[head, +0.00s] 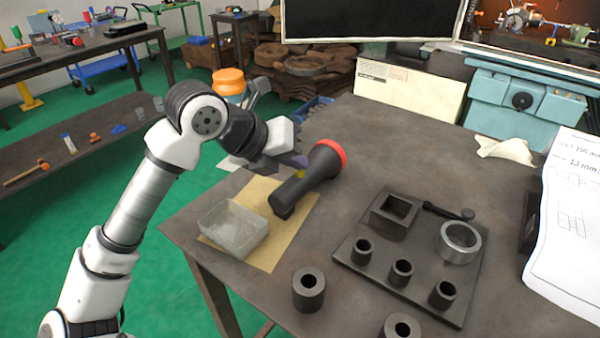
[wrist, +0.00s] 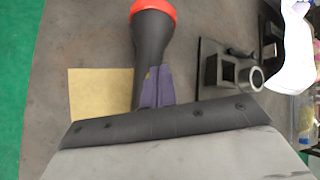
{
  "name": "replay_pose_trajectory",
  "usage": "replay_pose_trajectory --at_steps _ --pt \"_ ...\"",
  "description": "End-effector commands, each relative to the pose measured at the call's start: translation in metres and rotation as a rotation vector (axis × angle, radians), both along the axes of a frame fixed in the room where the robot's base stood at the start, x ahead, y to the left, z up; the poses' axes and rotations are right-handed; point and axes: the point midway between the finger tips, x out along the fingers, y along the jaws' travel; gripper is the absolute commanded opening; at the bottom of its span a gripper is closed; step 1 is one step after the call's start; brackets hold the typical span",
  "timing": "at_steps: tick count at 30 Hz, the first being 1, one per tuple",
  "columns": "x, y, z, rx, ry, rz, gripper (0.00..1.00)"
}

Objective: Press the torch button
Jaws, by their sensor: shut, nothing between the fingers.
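The torch (head: 308,177) is black with a red-orange head rim. It lies on the table with its head toward the back right, and its handle end rests over the tan sheet. It also shows in the wrist view (wrist: 152,45), running up from my gripper. My gripper (head: 299,162) is at the left side of the torch in the head view, close to its body. In the wrist view its purple fingertips (wrist: 157,88) are together and overlap the torch handle. I cannot tell whether they touch it. The torch button is not clearly visible.
A clear plastic tray (head: 234,229) stands on the tan sheet (head: 262,192) by the table's left edge. A dark plate (head: 412,275) with several metal rings and a square block lies to the right. Loose cylinders stand in front. The table's back middle is clear.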

Motion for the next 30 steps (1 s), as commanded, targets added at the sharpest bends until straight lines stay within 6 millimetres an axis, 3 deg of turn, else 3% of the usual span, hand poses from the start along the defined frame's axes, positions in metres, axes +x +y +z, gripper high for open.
replay_pose_trajectory --at_steps 15,30 --pt "-0.0004 -0.0003 -0.0067 0.003 0.005 -0.002 0.00" --pt "-0.0002 -0.0006 0.0019 0.002 0.002 -0.001 0.00"
